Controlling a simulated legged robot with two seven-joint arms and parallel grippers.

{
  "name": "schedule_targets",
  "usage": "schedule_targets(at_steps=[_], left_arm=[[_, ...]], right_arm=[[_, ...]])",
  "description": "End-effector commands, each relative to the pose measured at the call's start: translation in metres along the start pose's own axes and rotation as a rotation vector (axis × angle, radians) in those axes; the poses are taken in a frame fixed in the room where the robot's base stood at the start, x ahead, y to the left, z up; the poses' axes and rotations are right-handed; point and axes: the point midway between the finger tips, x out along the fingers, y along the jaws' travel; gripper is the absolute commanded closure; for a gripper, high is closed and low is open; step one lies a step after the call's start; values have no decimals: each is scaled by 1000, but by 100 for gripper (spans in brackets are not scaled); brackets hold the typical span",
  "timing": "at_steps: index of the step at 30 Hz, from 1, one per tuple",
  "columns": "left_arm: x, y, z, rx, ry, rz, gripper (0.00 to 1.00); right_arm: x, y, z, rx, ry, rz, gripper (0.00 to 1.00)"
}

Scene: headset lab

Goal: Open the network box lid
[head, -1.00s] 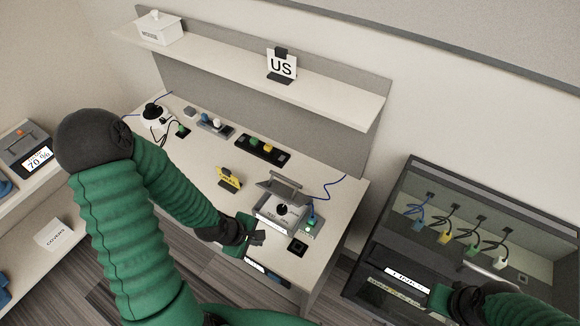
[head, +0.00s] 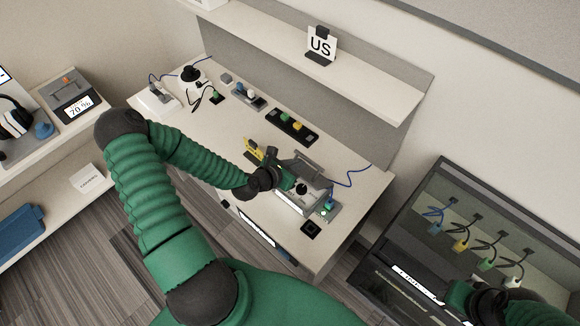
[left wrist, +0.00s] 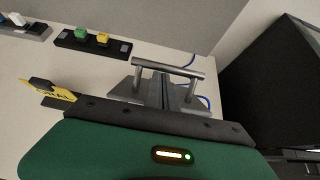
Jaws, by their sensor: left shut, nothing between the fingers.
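A small grey box (head: 294,205) stands near the front right of the desk, with a black knob on it and a green plug at its right end. A grey lid-like panel (head: 310,167) is raised at its back; I cannot tell how far it is open. The left wrist view shows a grey bar handle (left wrist: 168,68) on two posts just beyond my gripper. My left gripper (head: 288,182) is shut and empty, over the box's left side beside the panel; contact is unclear. My right gripper (head: 481,300) is by the dark cabinet, its fingers unclear.
The dark cabinet (head: 402,240) on the right holds several coloured plugs on cables. A yellow sign (head: 254,151) stands close to my left gripper. Black strips with plugs (head: 292,126) lie farther back. A shelf (head: 360,75) with a US card overhangs the desk.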

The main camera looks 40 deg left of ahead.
Motion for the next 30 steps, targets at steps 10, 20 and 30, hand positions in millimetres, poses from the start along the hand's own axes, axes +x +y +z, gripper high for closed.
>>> schedule_targets(at_steps=[10,20,30], left_arm=[[8,0,-1,0,2,0,100],[8,0,12,3,48,-1,100],[26,-1,45,9,257,-1,100]], right_arm=[[-1,0,0,0,0,0,64],[-20,0,-4,0,0,0,64],[-67,0,-16,0,0,0,64]])
